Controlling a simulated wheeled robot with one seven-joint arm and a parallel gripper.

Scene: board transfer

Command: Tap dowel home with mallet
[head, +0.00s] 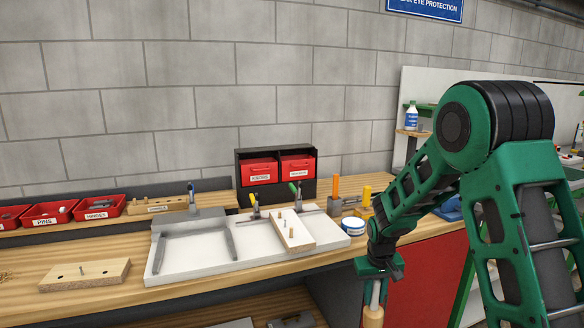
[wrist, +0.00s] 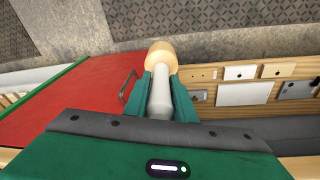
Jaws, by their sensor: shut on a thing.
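My gripper (head: 377,275) hangs off the bench's front edge at the right, shut on a tool with a pale grey-white shaft and a rounded wooden end, seemingly the mallet (head: 373,316). In the wrist view, the mallet's wooden end (wrist: 161,57) sticks out past the green fingers (wrist: 160,95). A light wooden board (head: 293,228) with small upright dowels lies on the white tray (head: 190,252). Another wooden board (head: 85,275) lies at the left, with holes and a small dowel. I cannot tell which dowel is meant, or how deep any sits.
Red bins (head: 98,207) line the back left. A black rack with red drawers (head: 259,171) stands behind the tray. An orange-handled tool (head: 336,188) and a white-and-blue tub (head: 353,226) stand right of it. Wrist view shows a red cabinet (wrist: 70,100) and floor.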

